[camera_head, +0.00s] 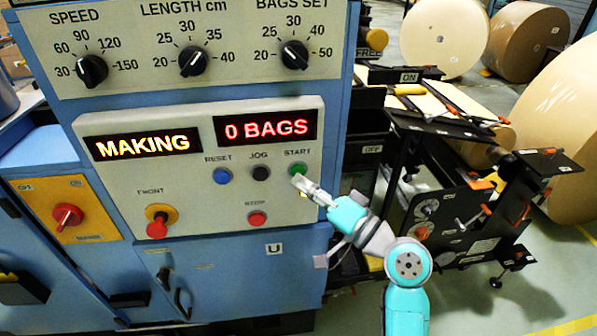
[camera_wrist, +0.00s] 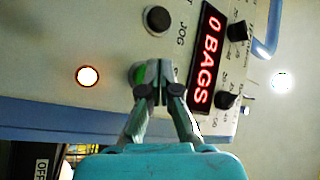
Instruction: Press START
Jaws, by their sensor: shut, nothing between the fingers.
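The green START button (camera_head: 298,169) sits at the right end of the button row on the light control panel, under its START label. My gripper (camera_head: 303,182) is at the panel, its tips just below the button. In the wrist view the shut, empty fingertips (camera_wrist: 158,92) partly cover the green button (camera_wrist: 137,74). I cannot tell whether the tips touch it. The left display (camera_head: 142,145) reads MAKING in yellow, and the right display (camera_head: 265,127) reads 0 BAGS in red; the red one also shows in the wrist view (camera_wrist: 207,58).
The black JOG button (camera_head: 260,173) and blue RESET button (camera_head: 222,177) lie left of START. A red button (camera_head: 257,219) is below, and a red-knobbed switch (camera_head: 157,225) is lower left. Machine rollers and frame (camera_head: 450,200) stand to the right; paper rolls (camera_head: 445,38) are behind.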

